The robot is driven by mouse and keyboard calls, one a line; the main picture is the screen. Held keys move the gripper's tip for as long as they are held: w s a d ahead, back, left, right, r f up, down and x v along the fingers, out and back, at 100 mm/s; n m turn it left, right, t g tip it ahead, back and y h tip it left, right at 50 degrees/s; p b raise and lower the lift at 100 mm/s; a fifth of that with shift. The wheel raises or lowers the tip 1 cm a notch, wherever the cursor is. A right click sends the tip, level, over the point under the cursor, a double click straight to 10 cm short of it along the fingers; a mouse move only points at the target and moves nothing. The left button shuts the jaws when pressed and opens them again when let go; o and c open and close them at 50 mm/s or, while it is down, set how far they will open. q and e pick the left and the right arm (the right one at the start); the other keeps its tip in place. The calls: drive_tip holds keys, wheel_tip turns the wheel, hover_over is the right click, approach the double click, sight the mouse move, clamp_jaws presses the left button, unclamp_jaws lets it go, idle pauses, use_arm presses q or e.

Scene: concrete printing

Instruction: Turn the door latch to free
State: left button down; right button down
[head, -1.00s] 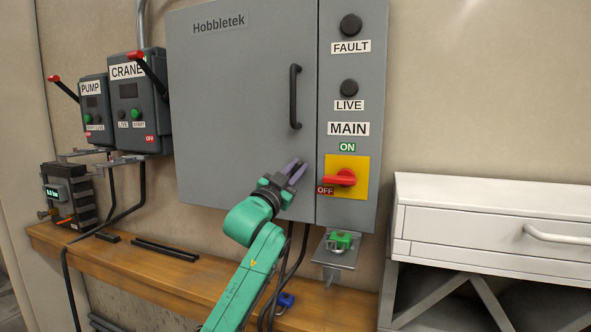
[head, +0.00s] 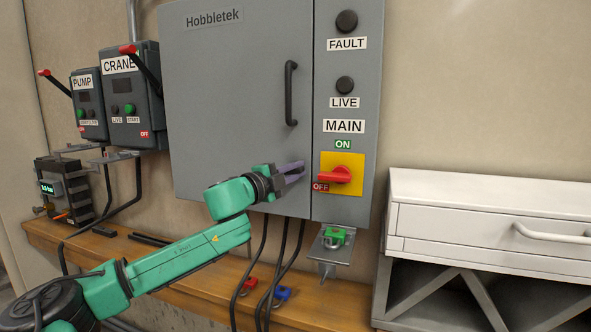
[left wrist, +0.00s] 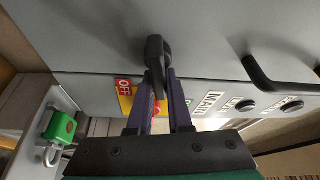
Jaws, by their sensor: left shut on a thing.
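The black door latch (left wrist: 156,55) is a small dark handle on the grey cabinet door (head: 230,110). In the left wrist view it stands between my purple fingertips. My left gripper (head: 291,172) is shut on it; in the left wrist view the fingers (left wrist: 162,85) reach along both sides of the latch. In the head view the gripper points right at the door's lower right corner, and the latch is hidden there by the fingers. My right gripper is not in view.
Right of the fingertips is the red main switch (head: 334,174) on a yellow plate, its handle toward OFF. A black door handle (head: 291,93) is above. A green padlock (head: 335,237) sits on a bracket below. Red (head: 250,283) and blue (head: 282,292) padlocks lie on the wooden bench.

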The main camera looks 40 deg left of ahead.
use_arm(q)
drive_tip(key=shift+f+m, duration=0.2)
drive_tip(key=shift+m, duration=0.2)
drive_tip(key=shift+m+g, duration=0.5)
drive_tip(key=shift+m, duration=0.2)
drive_tip(key=c, duration=0.8)
unclamp_jaws()
drive_tip(key=shift+c, duration=0.2)
drive_tip(key=shift+b, duration=0.35)
